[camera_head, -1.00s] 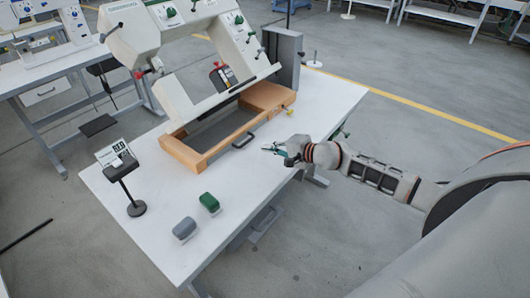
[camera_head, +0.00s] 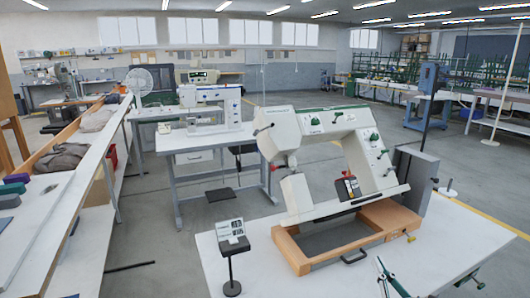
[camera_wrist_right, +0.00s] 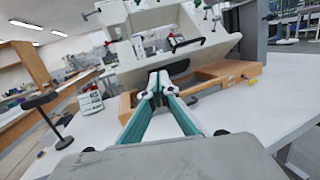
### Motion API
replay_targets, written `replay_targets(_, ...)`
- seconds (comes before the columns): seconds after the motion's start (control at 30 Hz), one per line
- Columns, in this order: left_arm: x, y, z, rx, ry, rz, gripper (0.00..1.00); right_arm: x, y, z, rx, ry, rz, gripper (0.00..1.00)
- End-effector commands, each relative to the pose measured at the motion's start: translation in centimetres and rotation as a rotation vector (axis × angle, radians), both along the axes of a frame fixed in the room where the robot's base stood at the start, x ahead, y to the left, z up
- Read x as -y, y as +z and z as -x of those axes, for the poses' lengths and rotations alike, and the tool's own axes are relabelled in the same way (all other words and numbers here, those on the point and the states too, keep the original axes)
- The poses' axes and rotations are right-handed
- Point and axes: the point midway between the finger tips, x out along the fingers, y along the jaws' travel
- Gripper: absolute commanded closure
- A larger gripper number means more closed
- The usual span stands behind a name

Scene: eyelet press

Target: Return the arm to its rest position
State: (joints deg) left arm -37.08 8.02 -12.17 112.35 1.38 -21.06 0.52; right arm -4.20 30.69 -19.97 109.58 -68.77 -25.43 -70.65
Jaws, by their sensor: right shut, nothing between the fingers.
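My right gripper (camera_head: 381,266) shows at the bottom edge of the head view, over the white table in front of the press; only its finger ends are visible there. In the right wrist view the teal fingers of this gripper (camera_wrist_right: 158,80) meet at their tips, with nothing between them. The rest of my right arm is hidden below the head view. My left gripper is not in view.
The eyelet press (camera_head: 335,150) stands tilted above a wooden tray (camera_head: 290,252) with a dark handle. Another long bench (camera_head: 50,235) stands at far left.

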Motion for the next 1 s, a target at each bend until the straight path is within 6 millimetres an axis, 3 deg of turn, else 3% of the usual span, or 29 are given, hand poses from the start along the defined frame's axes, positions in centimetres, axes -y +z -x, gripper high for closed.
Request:
replay_targets(0.03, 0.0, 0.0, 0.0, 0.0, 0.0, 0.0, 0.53, 0.9, -0.2, 1.6, -0.025, -0.066, -0.213, 1.0)
replay_targets(0.2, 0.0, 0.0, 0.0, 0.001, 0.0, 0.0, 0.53, 5.2, -3.1, 7.5, -0.107, -0.329, -0.902, 1.0)
replay_targets(0.4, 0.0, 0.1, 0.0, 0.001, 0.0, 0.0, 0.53, 7.3, -7.8, 14.6, -0.163, -0.612, -1.44, 1.0)
replay_targets(0.6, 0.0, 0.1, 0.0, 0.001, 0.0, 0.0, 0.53, 7.3, -10.7, 19.8, -0.184, -0.811, -1.73, 1.0)
replay_targets(0.93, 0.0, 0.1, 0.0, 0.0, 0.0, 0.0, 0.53, 5.9, -13.3, 26.9, -0.191, -1.089, -2.041, 1.0)
replay_targets(1.0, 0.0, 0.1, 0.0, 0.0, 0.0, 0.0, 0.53, 5.2, -14.2, 26.4, -0.213, -1.07, -2.069, 1.0)
